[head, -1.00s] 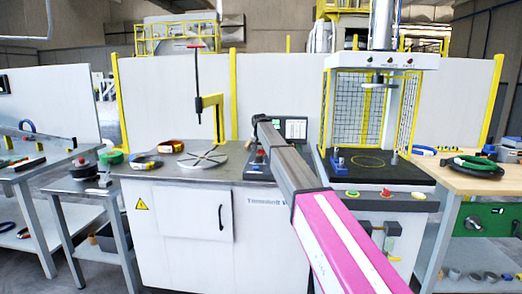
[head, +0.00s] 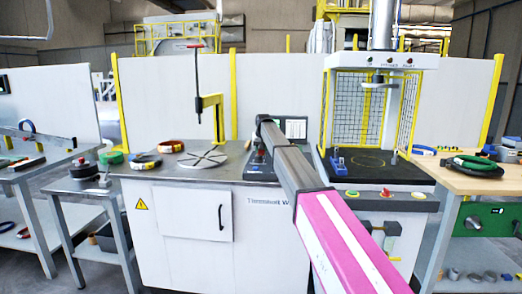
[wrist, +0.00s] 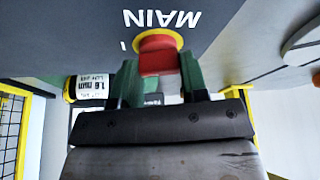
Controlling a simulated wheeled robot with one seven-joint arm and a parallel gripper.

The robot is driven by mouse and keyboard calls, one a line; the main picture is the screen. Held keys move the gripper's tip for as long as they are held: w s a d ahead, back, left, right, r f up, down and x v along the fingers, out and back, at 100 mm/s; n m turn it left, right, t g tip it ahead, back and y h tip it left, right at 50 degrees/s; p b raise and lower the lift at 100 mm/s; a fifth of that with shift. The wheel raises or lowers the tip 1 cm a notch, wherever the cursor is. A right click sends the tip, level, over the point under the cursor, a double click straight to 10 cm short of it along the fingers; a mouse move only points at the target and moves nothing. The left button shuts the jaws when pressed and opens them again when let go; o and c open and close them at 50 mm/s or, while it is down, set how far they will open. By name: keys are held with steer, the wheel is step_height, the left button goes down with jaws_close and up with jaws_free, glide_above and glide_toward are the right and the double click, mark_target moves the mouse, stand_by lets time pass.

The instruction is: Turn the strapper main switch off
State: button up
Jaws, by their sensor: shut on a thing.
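The main switch is a red knob (wrist: 158,60) on a yellow ring, set in a dark panel (wrist: 70,30) beside the word MAIN, which appears upside down in the wrist view. My gripper (wrist: 158,78) has its two green-sided fingers on either side of the red knob and is shut on it. The knob's exact turn angle is hard to tell. In the head view, my pink and grey arm reaches toward the console on the white machine cabinet (head: 180,255) and hides the gripper and the switch.
A small screen (head: 296,128) stands behind my arm. A round slotted turntable (head: 203,159) and coils (head: 145,162) lie on the cabinet top to the left. A press with yellow mesh guards (head: 345,105) stands close on the right. A wooden table (head: 450,177) is farther right.

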steer(key=n+y, duration=0.1)
steer(key=n, duration=0.2)
steer(key=shift+d+n+g, duration=0.1)
steer(key=shift+n+g, duration=0.2)
steer(key=shift+g, duration=0.1)
steer(key=n+y, duration=0.1)
steer(key=n, duration=0.2)
steer(key=shift+w+n+g, duration=0.1)
steer(key=shift+n+g, duration=0.3)
steer(key=n+g+y, duration=0.1)
steer(key=n, duration=0.2)
steer(key=shift+w+n, duration=0.1)
steer(key=shift+n, duration=0.2)
steer(key=shift+n+g, duration=0.8)
steer(key=shift+n, duration=1)
steer(key=o, duration=0.9)
steer(key=shift+r, duration=0.1)
steer(key=v, duration=1)
steer(key=shift+d+r, duration=0.3)
